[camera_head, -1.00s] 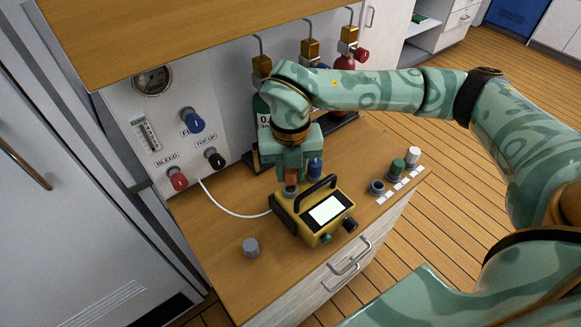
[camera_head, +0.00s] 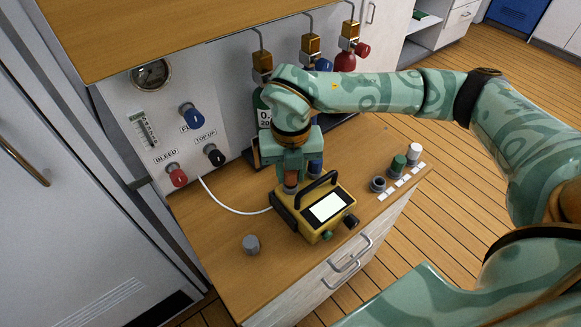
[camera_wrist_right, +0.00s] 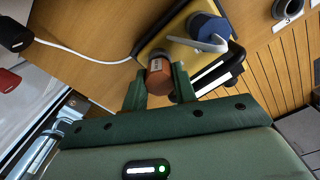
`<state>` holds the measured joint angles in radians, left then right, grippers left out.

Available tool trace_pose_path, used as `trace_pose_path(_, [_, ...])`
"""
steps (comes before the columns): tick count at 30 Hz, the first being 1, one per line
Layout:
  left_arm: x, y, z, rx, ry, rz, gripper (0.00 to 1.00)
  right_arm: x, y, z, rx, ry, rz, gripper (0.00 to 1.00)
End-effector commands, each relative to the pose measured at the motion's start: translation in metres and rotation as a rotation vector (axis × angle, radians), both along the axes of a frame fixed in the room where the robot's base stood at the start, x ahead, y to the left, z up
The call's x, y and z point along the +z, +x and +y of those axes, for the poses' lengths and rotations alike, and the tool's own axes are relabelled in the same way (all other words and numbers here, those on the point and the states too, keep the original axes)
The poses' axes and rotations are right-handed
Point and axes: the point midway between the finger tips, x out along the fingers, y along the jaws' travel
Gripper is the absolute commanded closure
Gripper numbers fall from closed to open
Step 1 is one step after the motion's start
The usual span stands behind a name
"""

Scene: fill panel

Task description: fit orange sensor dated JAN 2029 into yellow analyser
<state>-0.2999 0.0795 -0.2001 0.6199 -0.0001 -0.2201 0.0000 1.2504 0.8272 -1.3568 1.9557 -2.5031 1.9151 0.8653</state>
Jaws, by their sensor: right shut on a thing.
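The yellow analyser (camera_head: 343,219) stands on the wooden bench, with a black handle and a lit white screen. My right gripper (camera_head: 291,182) points down at its back left corner. It is shut on the orange sensor (camera_head: 291,179), which also shows between the fingers in the right wrist view (camera_wrist_right: 157,78). The sensor stands upright, with a grey part at its lower end against the analyser's corner. I cannot tell how deep it sits. Its side print is too small to read. My left gripper is not in view.
A grey cap (camera_head: 251,245) lies on the bench left of the analyser. A blue piece (camera_head: 316,168) stands close behind the handle. Several small cylinders, including a green one (camera_head: 398,164), stand at the right edge. Gas bottles and a valve panel (camera_head: 150,115) are behind.

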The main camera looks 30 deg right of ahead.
Motion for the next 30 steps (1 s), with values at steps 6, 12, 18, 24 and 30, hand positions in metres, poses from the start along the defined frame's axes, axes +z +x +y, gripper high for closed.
trace_pose_path(6, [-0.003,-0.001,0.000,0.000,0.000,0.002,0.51,-0.006,0.000,0.000,0.000,-0.001,0.001,0.94])
trace_pose_path(12, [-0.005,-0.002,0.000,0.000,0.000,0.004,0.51,-0.011,0.000,0.000,-0.001,-0.001,0.001,0.94])
trace_pose_path(18, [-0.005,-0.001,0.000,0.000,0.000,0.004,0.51,-0.011,0.000,0.000,-0.001,-0.001,0.000,0.47])
trace_pose_path(24, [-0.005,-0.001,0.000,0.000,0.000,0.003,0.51,-0.011,0.000,0.000,0.000,0.000,0.000,0.47])
trace_pose_path(30, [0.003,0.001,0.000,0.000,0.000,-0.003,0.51,0.014,0.000,0.000,-0.001,0.000,-0.004,0.47])
